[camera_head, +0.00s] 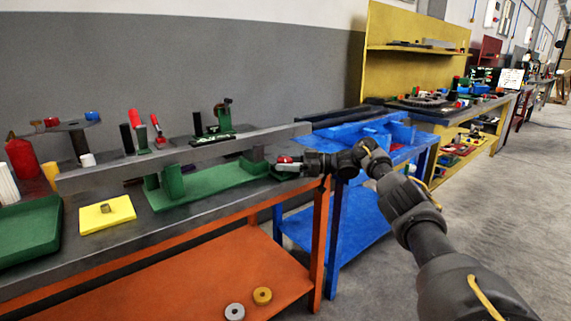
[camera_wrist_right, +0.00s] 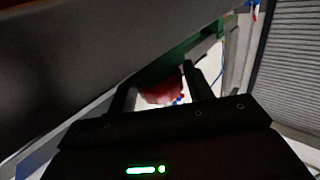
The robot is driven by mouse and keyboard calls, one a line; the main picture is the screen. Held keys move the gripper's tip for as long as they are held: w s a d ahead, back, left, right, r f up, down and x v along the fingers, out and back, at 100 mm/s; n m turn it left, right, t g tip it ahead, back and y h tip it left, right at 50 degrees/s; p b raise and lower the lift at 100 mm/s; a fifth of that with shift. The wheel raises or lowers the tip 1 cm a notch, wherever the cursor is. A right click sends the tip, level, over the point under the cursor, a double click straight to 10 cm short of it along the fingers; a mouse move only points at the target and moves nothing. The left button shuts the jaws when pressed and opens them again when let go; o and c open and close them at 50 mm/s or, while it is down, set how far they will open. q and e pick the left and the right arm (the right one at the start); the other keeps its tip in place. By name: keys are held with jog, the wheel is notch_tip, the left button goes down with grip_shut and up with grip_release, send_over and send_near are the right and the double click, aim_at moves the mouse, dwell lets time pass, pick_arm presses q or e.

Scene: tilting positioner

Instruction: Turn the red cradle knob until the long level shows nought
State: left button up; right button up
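A long grey bar (camera_head: 190,154) rests across the posts of a green cradle (camera_head: 215,181) on the bench. I cannot make out any level reading on it. The red knob (camera_head: 285,159) is at the cradle's right end. My right gripper (camera_head: 291,166) reaches it from the right. In the right wrist view the red knob (camera_wrist_right: 162,89) lies between the two fingers of my right gripper (camera_wrist_right: 160,88). Whether the fingers touch it is not clear. A dark surface fills the upper left of that view. My left gripper is out of view.
The orange bench (camera_head: 190,262) holds a green tray (camera_head: 28,232), a yellow plate (camera_head: 106,214) and a red bottle (camera_head: 22,158). Small upright tools stand behind the bar. A blue bench (camera_head: 350,213) stands close by on the right. The floor at right is open.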

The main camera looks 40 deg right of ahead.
jog(key=v, duration=1)
jog(key=shift+s+d, duration=0.25)
